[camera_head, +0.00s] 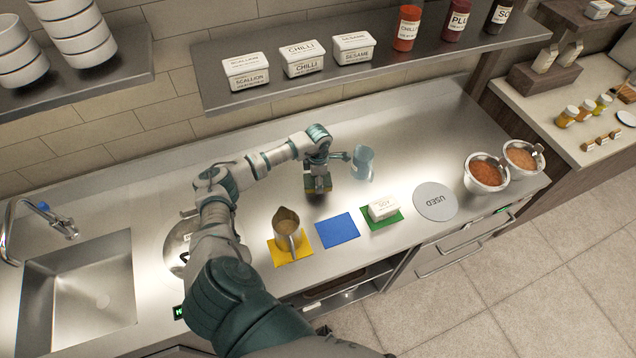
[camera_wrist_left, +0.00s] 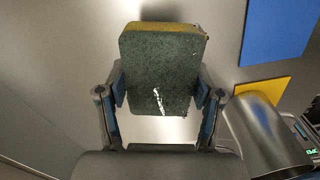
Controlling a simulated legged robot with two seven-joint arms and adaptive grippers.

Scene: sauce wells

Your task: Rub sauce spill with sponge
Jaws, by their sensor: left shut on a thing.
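My left gripper (camera_head: 318,172) is over the steel counter (camera_head: 428,130), fingers pointing down. It is shut on a sponge (camera_head: 318,187), which has a dark green scouring face and a yellow side. In the left wrist view the sponge (camera_wrist_left: 160,70) sits between the two fingers of the gripper (camera_wrist_left: 160,92), with a small whitish streak on its green face. I cannot make out a sauce spill on the counter; the area beneath the sponge is hidden. I cannot tell whether the sponge touches the counter. My right gripper is not in view.
A bluish clear jug (camera_head: 363,163) stands just right of my gripper. In front are a steel pitcher (camera_head: 287,228) on a yellow mat, a bare blue mat (camera_head: 337,231), a white SOY tub (camera_head: 382,208) on a green mat, and a round USED mat (camera_head: 436,202). A shelf (camera_head: 300,88) hangs above.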

